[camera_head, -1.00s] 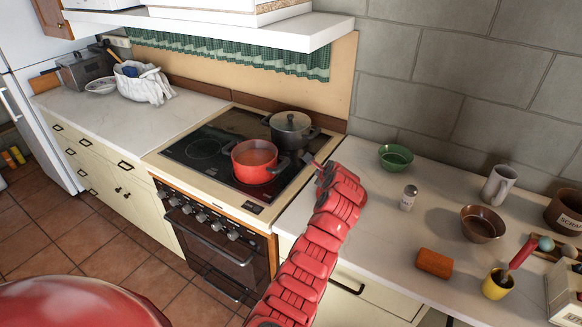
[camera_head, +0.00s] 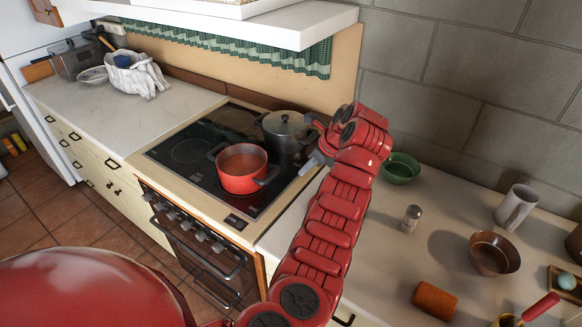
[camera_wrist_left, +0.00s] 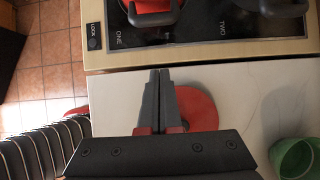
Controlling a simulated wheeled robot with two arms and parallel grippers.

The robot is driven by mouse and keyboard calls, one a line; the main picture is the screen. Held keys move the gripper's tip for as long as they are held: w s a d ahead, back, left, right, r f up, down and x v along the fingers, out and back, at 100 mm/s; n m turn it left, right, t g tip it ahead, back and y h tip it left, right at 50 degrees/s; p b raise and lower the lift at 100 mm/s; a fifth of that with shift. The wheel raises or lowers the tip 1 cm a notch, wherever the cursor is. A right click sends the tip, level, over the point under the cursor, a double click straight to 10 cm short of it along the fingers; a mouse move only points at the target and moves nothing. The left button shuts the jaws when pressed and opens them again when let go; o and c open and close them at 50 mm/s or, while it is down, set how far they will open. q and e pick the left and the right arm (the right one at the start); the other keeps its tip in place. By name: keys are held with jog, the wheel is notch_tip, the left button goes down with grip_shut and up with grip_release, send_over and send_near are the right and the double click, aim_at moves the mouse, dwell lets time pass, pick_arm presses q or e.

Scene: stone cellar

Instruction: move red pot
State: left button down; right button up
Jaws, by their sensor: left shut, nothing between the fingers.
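The red pot (camera_head: 241,168) stands upright on the front part of the black glass stove top, with dark handles at its sides. Its edge and a handle show at the top of the left wrist view (camera_wrist_left: 153,12). My left gripper (camera_head: 304,170) is right of the pot, apart from it, near the stove's right edge. In the left wrist view its fingers (camera_wrist_left: 155,75) are together and empty, over the pale counter beside the stove. A dark lidded pot (camera_head: 284,132) stands behind the red pot, partly hidden by my left arm. My right gripper is not in view.
A green bowl (camera_head: 400,168), a shaker (camera_head: 411,218), a brown bowl (camera_head: 494,254), a mug (camera_head: 515,207) and an orange block (camera_head: 434,299) stand on the right counter. A white shelf (camera_head: 250,35) overhangs the stove. The left counter (camera_head: 125,135) has clear room.

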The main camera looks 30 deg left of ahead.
pick_arm(q)
jog(key=p+x, duration=0.1)
jog(key=x, duration=0.2)
jog(key=a+p+x, duration=0.1)
jog(key=x, duration=0.3)
jog(key=a+r+p+x, duration=0.1)
jog(key=p+x, duration=0.1)
jog(key=x, duration=0.1)
jog(key=shift+a+f, duration=0.2)
jog(key=shift+f, duration=0.05)
jog(key=shift+a+p, duration=0.3)
jog(key=shift+a, duration=0.3)
jog(key=shift+w+a+f, duration=0.1)
jog(key=shift+a+f, duration=0.05)
jog(key=shift+a, duration=0.05)
